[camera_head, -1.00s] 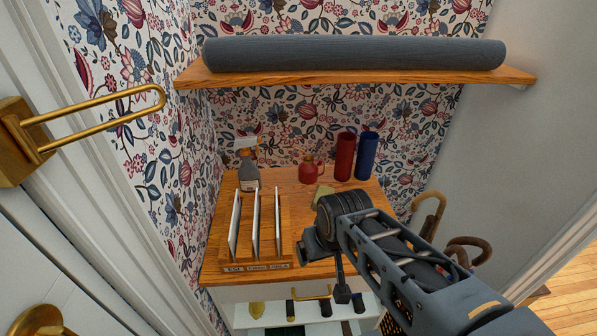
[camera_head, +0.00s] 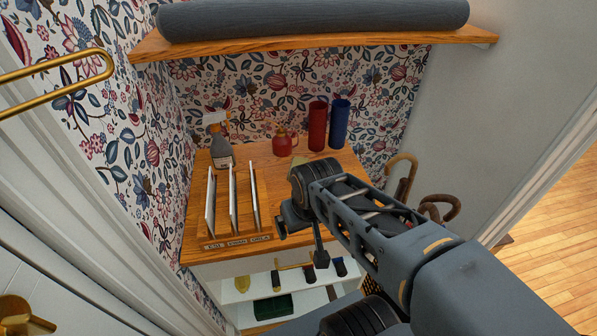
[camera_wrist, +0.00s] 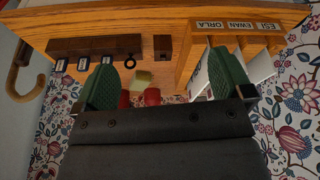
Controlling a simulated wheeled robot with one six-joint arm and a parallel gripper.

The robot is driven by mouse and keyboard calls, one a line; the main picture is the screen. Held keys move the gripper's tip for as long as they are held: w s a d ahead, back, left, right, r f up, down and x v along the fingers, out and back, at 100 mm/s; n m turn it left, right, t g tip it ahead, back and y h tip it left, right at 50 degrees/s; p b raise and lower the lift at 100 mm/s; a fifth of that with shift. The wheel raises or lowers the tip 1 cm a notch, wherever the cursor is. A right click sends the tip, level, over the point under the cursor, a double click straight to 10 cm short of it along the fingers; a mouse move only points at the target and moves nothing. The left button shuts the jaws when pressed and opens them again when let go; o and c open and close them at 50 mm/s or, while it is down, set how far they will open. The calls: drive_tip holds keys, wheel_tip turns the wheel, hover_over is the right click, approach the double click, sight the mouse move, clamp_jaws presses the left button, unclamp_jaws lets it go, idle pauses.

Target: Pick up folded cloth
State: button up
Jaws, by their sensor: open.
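The folded cloth, a small olive-yellow square (camera_head: 299,161), lies on the wooden top beside the red jug, partly hidden by my arm. In the wrist view it shows small between my fingers (camera_wrist: 141,78). My gripper (camera_wrist: 165,76) is open and empty, its two green-padded fingers wide apart. In the head view my gripper hangs near the front right of the wooden top, in front of the cloth and apart from it; its fingertips are hard to make out there.
A letter rack (camera_head: 232,241) with upright white cards stands front left. A spray bottle (camera_head: 222,152), red jug (camera_head: 282,143), red cylinder (camera_head: 317,127) and blue cylinder (camera_head: 339,125) stand behind. A grey roll (camera_head: 310,17) lies on the shelf above. Hooked handles (camera_head: 440,208) stand right.

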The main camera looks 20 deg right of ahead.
drive_tip(key=w+d+f+g+b, duration=0.1)
drive_tip(key=w+d+f+b, duration=0.15)
drive_tip(key=w+f, duration=0.2)
drive_tip(key=m+t+h+b, duration=0.2)
drive_tip(key=m+h+b, duration=0.15)
drive_tip(key=m, duration=0.35)
approach(299, 166)
drive_tip(key=shift+g+y, duration=0.3)
drive_tip(key=shift+y, duration=0.25)
drive_tip(key=x, duration=0.3)
drive_tip(key=b+x, duration=0.1)
drive_tip(key=x, duration=0.6)
drive_tip(key=shift+w+d, duration=0.15)
drive_tip(key=shift+d, duration=0.25)
drive_tip(key=c, duration=1.1)
